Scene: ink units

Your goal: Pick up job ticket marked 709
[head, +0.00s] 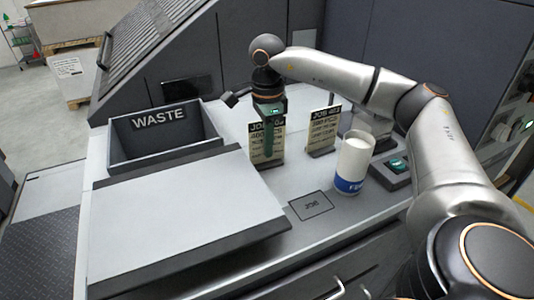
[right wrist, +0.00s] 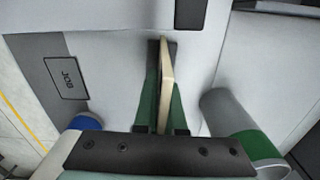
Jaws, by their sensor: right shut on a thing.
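My right gripper (head: 267,140) points down at a cream job ticket (head: 256,150) at the back of the counter. Its green fingers are shut on the ticket and cover part of the number. In the right wrist view the ticket (right wrist: 166,85) shows edge-on between the fingers (right wrist: 163,105). It is upright, in or just at a dark stand; I cannot tell whether it is clear of it. A second ticket (head: 322,130), whose number seems to start with 4, stands in its holder to the right. My left gripper is not in view.
A white cylinder with a blue band (head: 353,160) stands right of the tickets. A grey rectangle marked JOB (head: 311,205) lies on the counter in front. A WASTE bin (head: 115,140) is at left, behind a light panel (head: 190,205). A green-button box (head: 398,166) is at right.

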